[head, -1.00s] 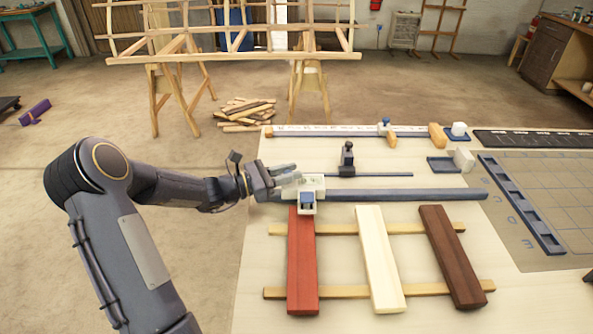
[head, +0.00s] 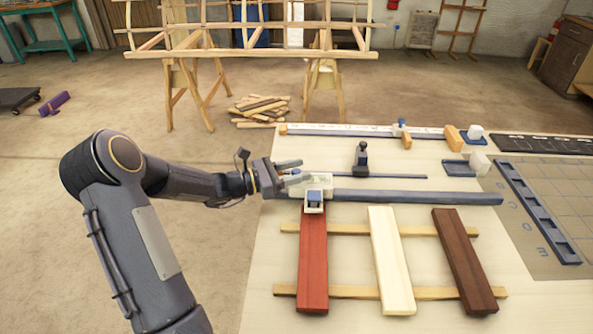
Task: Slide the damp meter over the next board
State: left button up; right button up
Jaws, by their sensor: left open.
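The damp meter appears to be the white carriage with a blue square (head: 315,196), seated on the long blue-grey rail (head: 420,197). Its lower block is at the top end of the reddish board (head: 312,262). A cream board (head: 391,262) and a dark brown board (head: 464,262) lie to the right, with gaps between them. My left gripper (head: 296,173) is open at the meter's upper left side, its fingers close to the white body. Whether they touch it cannot be told. My right gripper is not in view.
Two pale battens (head: 345,292) run under the boards. A black upright piece (head: 361,158) stands on a thin rod behind the rail. A grey gridded mat (head: 560,205) with a blue slotted strip (head: 537,212) lies at the right. Bare tabletop shows left of the boards.

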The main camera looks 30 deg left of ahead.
pick_arm(q)
jog(key=v, duration=0.7)
jog(key=shift+s+a+b, duration=0.2)
jog(key=shift+s+b, duration=0.05)
jog(key=shift+b, duration=0.05)
